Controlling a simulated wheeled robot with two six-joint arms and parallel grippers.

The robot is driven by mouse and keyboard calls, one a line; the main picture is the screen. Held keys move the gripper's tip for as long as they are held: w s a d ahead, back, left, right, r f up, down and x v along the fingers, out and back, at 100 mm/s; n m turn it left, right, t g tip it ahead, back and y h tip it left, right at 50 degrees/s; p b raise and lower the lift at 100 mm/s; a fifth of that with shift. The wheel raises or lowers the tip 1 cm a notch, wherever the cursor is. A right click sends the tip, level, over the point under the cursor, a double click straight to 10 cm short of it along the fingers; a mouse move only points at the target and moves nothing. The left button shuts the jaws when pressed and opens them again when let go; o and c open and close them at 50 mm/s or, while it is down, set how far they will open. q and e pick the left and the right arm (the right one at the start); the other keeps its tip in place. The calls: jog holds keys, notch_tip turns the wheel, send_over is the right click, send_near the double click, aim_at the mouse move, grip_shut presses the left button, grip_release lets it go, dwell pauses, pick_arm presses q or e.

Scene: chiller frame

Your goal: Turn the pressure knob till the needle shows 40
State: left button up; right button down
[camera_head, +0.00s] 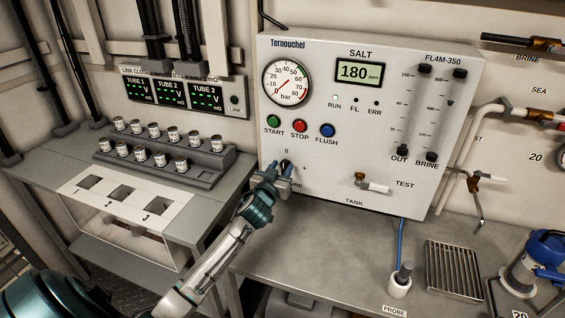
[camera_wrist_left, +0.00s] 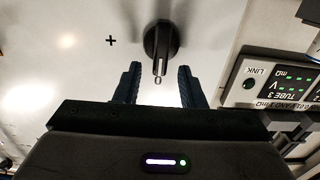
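The black pressure knob (camera_head: 285,162) is on the white panel's lower left, partly hidden by my left gripper (camera_head: 280,171). In the left wrist view, the knob (camera_wrist_left: 161,40) is a round black disc with a raised bar pointing down. My left gripper (camera_wrist_left: 160,68) is open. Its dark fingers stand on either side of the bar's lower end, with gaps on both sides. Whether the bar is in depth between the fingers is unclear. The round pressure gauge (camera_head: 287,82), marked 0 to 80 bar, is above; its needle is too small to read surely. My right gripper is out of view.
Green (camera_head: 274,121), red (camera_head: 299,125) and blue (camera_head: 327,130) buttons sit above the knob. A test tap (camera_head: 372,185) sticks out to its right. The grey worktop (camera_head: 330,250) below is mostly clear. A rack of small jars (camera_head: 165,160) stands left.

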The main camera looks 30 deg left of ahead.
pick_arm(q)
jog(key=shift+x, duration=0.8)
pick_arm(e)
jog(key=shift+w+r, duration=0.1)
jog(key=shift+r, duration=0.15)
pick_arm(q)
jog(key=shift+c, duration=0.5)
grip_shut()
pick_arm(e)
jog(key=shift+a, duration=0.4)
